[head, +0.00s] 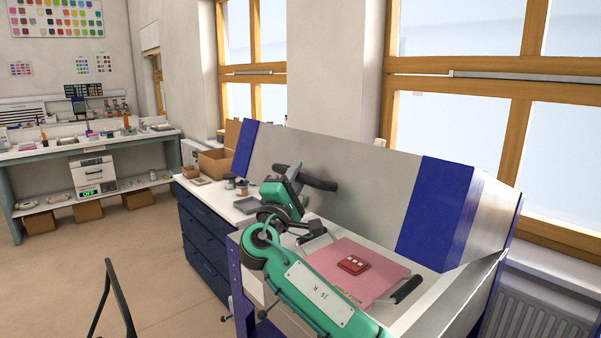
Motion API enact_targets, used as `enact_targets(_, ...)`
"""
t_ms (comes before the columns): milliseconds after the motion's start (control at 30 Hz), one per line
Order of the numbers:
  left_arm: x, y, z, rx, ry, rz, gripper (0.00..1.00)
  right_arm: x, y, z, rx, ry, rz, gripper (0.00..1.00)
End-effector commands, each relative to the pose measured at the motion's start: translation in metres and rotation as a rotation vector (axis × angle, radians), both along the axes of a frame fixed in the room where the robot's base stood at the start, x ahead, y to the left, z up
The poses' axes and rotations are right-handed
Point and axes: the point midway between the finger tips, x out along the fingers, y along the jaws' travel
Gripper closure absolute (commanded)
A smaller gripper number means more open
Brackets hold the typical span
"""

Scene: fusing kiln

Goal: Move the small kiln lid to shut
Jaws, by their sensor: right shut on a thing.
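A long grey lid panel (372,185) with blue end bands is raised and tilted back behind a white worktop. I take it to be the kiln lid. A dark bar (320,184), which looks like a handle, stands out in front of the panel's left part. My right gripper (291,175), on the green arm, is shut at this bar; the contact between fingers and bar is partly hidden. A pink slab (378,259) with a small red block (353,265) lies below the lid, with another black handle (407,289) at its right corner. My left gripper is out of view.
A dark blue drawer cabinet (203,240) with small jars and a grey tray (252,203) stands to the left. A radiator (540,310) and windows are at the right.

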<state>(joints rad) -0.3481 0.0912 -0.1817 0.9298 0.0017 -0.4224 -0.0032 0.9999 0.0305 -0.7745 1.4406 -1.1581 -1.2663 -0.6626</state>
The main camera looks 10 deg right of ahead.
Motion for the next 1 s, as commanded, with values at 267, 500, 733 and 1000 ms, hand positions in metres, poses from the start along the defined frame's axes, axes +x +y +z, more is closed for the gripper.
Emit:
enact_targets(267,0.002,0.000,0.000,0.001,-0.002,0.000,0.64,-0.001,0.001,-0.003,0.001,0.002,0.000,1.00)
enact_targets(500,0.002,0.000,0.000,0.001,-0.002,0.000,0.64,0.000,0.001,-0.003,0.001,0.002,0.000,0.71)
enact_targets(733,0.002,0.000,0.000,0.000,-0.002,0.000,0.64,0.000,0.001,-0.003,0.001,0.001,0.000,0.71)
enact_targets(1000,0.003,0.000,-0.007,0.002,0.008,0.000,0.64,-0.020,0.014,-0.017,0.004,0.002,0.004,0.71)
